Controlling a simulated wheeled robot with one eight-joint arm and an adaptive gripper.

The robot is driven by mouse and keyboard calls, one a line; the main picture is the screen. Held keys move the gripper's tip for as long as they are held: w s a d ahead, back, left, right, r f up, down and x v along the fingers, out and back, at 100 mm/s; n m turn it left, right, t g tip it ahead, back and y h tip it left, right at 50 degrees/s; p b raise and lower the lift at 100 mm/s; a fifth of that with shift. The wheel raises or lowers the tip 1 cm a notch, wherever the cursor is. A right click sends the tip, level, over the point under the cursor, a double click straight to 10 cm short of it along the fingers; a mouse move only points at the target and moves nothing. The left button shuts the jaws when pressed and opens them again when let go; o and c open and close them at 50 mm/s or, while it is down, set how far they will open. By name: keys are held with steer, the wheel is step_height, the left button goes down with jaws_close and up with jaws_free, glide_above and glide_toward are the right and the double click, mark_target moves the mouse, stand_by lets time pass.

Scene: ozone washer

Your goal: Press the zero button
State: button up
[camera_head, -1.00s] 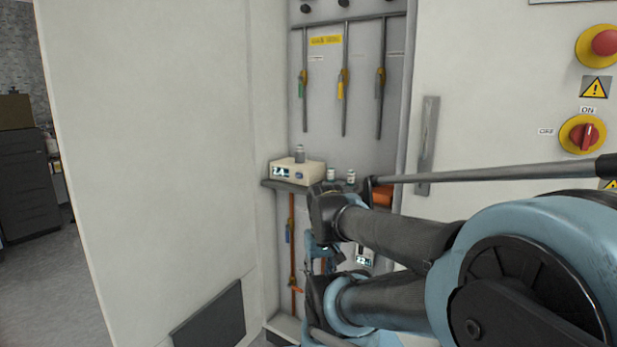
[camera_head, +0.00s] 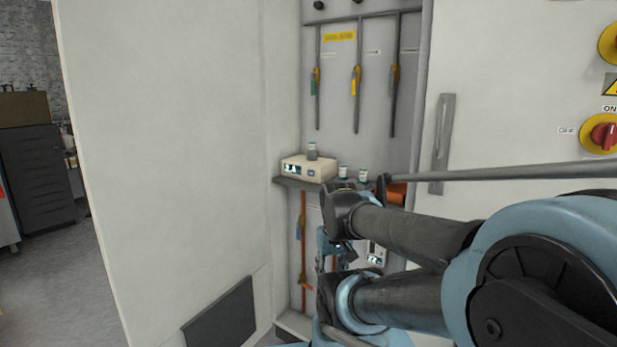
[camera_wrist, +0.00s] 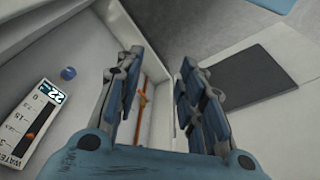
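A small cream box device (camera_head: 296,168) stands on a grey shelf in the cabinet recess in the head view. Its front has a lit display (camera_head: 291,167) and a small blue patch, possibly a button (camera_head: 313,172); its label is too small to read. A vial (camera_head: 312,151) stands on top of it. My gripper (camera_head: 328,258) is below the shelf, partly hidden by my arm. In the wrist view my gripper (camera_wrist: 152,75) has its two blue-padded fingers spread, with nothing between them. It is apart from the box device.
Two vials (camera_head: 343,171) stand on the shelf beside the device. A water meter panel (camera_wrist: 35,122) and a blue round cap (camera_wrist: 68,73) lie left of my fingers in the wrist view. A cabinet door (camera_head: 170,150) stands at left, a handled panel (camera_head: 500,120) at right.

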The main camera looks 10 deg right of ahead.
jaws_close()
stand_by(1.0)
